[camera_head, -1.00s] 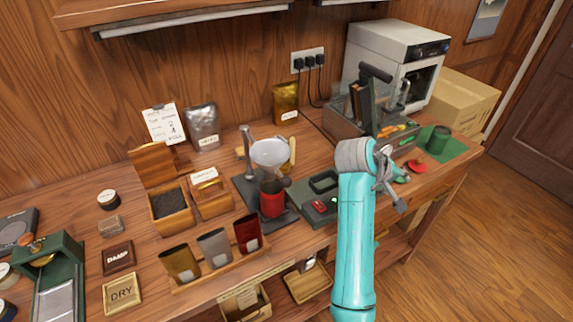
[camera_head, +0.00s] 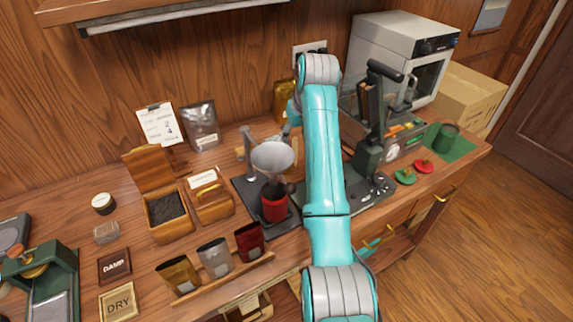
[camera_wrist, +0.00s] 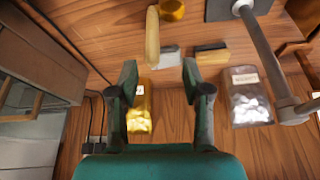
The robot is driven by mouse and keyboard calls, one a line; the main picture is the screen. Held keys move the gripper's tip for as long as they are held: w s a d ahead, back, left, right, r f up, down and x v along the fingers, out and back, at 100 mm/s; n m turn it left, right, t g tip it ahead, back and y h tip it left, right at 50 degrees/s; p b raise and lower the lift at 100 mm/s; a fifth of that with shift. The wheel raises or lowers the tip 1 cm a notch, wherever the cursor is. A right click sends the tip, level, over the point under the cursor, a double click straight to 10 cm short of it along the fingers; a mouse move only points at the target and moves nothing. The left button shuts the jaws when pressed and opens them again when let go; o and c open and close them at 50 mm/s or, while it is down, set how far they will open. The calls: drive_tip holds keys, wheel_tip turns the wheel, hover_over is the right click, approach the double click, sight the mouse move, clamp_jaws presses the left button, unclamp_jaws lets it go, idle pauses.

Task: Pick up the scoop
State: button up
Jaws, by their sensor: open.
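A pale wooden handle (camera_wrist: 152,38) shows near the top middle of the wrist view, with a round brass piece (camera_wrist: 172,10) by its upper end. Together they look like the scoop, though I cannot see clearly how they join. My gripper (camera_wrist: 160,75) is open and empty in the wrist view. Its two dark green fingers are apart, and the handle shows beyond and between their tips, not touching as far as I can tell. In the head view my arm covers most of the gripper and the scoop area.
A funnel stand (camera_head: 248,150) with a red canister (camera_head: 274,205) stands left of my arm. A gold pouch (camera_wrist: 139,112) and a silver pouch (camera_wrist: 247,97) stand at the wall. A dark green press (camera_head: 372,150) stands right of my arm. Small blocks (camera_wrist: 210,52) lie near the handle.

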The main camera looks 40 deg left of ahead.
sight(296, 140)
drive_tip(key=shift+w+x, duration=0.2)
drive_tip(key=shift+x, duration=1.35)
drive_tip(key=shift+w+x, duration=0.2)
drive_tip(key=shift+x, duration=1.35)
drive_tip(key=shift+d+r, duration=0.1)
drive_tip(key=shift+d, duration=0.1)
clamp_jaws()
